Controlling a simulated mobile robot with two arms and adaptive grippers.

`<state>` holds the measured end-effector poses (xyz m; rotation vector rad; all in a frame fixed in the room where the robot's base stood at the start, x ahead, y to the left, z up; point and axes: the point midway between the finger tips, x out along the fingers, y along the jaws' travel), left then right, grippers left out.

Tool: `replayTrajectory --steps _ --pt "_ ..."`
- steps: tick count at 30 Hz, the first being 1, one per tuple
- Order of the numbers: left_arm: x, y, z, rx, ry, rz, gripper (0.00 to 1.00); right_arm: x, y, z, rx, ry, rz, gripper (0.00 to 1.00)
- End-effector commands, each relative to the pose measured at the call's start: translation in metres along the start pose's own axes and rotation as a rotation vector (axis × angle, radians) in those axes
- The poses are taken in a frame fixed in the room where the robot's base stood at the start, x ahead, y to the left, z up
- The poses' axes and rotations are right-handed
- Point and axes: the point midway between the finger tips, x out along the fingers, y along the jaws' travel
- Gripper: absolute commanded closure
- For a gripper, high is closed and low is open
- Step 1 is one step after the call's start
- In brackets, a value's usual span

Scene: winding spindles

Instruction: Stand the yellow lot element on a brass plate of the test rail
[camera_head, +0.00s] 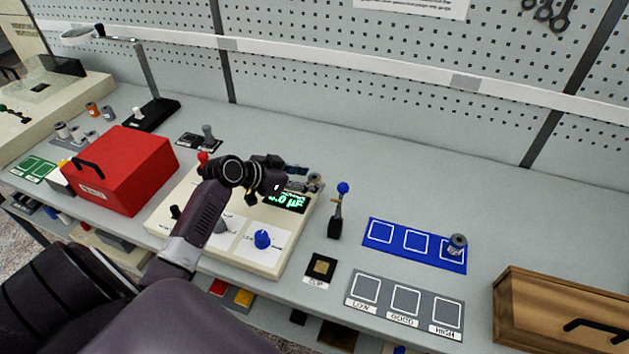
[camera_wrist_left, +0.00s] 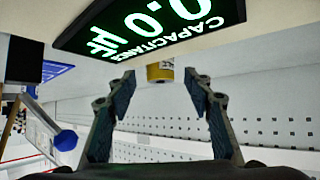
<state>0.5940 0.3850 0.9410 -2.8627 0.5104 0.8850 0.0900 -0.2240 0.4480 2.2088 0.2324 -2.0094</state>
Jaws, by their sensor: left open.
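The yellow lot element (camera_wrist_left: 160,72) shows in the left wrist view as a small yellow cylinder at the meter's edge, between and just beyond the fingertips. No finger visibly touches it. My left gripper (camera_head: 288,176) is open over the back right of the cream meter (camera_head: 262,262); its fingers also show spread in the left wrist view (camera_wrist_left: 159,76). In the head view I cannot make out the yellow element behind the gripper. The test rail's brass plates are not clearly visible; a black pad with one brass square (camera_head: 322,267) lies right of the meter. My right gripper is not in view.
The display (camera_wrist_left: 160,25) reads 0.0 µF. A blue-knobbed lever (camera_head: 339,208) stands right of the meter. Further right are a blue mat (camera_head: 380,231) with a grey spool (camera_head: 457,243), a LOW/GOOD/HIGH mat (camera_head: 384,308) and a wooden box (camera_head: 540,300). A red box (camera_head: 125,170) stands left.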

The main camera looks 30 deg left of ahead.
Motion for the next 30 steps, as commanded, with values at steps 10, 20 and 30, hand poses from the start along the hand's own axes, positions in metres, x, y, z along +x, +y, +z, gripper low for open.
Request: replayTrajectory --steps 10,20,30 --pt "0.028 -0.001 -0.001 0.001 -0.001 -0.001 0.53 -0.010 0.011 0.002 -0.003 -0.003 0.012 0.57" --pt "0.028 -0.001 0.000 0.002 -0.001 -0.001 0.67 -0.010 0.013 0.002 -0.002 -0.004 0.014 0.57" --pt "0.028 -0.001 -0.001 0.002 0.000 -0.002 1.00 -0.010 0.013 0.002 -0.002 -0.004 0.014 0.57"
